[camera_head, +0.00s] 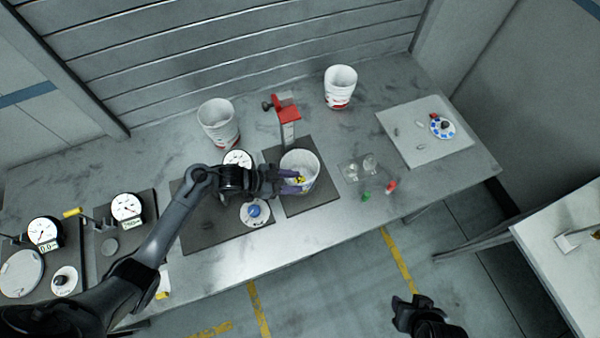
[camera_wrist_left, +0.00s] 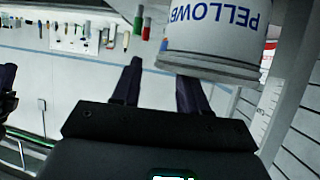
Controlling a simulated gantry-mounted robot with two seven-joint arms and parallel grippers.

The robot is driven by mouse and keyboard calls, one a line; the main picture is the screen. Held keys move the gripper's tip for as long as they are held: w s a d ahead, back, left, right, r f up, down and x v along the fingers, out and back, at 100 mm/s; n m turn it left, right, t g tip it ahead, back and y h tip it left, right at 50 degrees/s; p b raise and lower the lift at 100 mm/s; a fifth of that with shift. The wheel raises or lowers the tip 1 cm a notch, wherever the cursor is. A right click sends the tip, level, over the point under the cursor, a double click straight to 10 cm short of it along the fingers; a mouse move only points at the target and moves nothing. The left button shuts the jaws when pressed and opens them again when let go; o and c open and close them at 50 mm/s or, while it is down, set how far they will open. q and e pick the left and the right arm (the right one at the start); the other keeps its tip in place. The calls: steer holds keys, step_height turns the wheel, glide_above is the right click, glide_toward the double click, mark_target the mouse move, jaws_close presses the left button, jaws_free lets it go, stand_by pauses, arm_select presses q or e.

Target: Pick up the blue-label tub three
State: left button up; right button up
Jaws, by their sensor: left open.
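A white tub (camera_head: 301,164) stands on a dark mat in the middle of the bench, with something small and yellow at its near side. In the left wrist view a white tub (camera_wrist_left: 210,45) with blue lettering reading "PELLOWE" appears upside down, just beyond the fingers. My left gripper (camera_head: 287,181) is open at the tub's near left side; its fingers (camera_wrist_left: 160,88) show nothing between them. I cannot tell whether they touch the tub. My right gripper (camera_head: 408,312) is low in the head view, away from the bench; its jaw state is unclear. No number three is legible.
White tubs with red markings stand at back left (camera_head: 218,122) and back right (camera_head: 341,86). A red-topped device (camera_head: 286,108) stands behind the middle tub. Dial scales (camera_head: 126,208) stand at left. A pale board (camera_head: 425,135) and small red and green items (camera_head: 390,186) lie at right.

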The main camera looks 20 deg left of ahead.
arm_select(q)
steer(key=shift+x, duration=0.75)
jaws_close()
